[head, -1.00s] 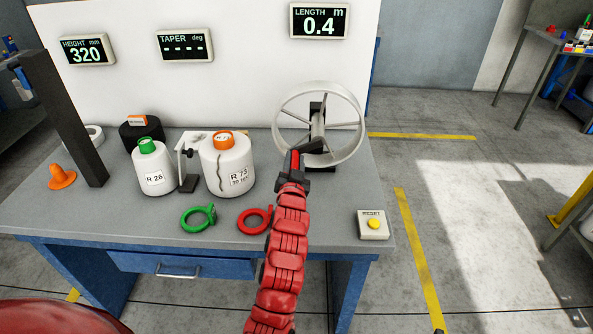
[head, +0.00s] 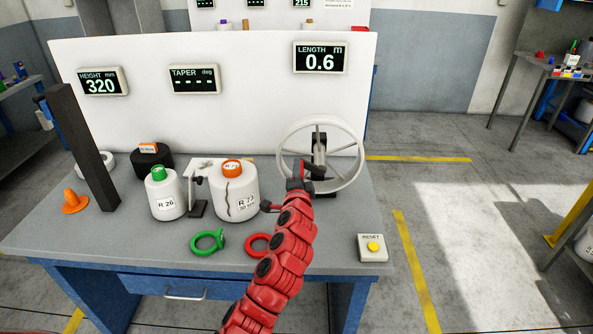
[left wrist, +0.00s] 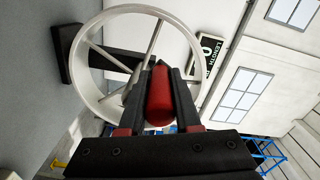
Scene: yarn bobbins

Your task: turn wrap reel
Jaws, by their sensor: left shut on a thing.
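The wrap reel (head: 351,181) is a white spoked wheel on a dark stand at the back right of the table. It fills the upper left of the left wrist view (left wrist: 86,83). My left gripper (head: 302,177) is at the lower left part of the reel, in front of it. In the left wrist view its two dark fingers (left wrist: 160,88) are closed on both sides of a red handle (left wrist: 160,97). The handle is mostly hidden in the head view. The LENGTH display (head: 320,58) reads 0.6 m. My right gripper is not in view.
White bobbins R 26 (head: 166,206) and R 73 (head: 227,205) stand left of my arm. A green ring (head: 207,243) and a red ring (head: 257,245) lie at the front. The RESET button box (head: 372,248) is at the front right corner.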

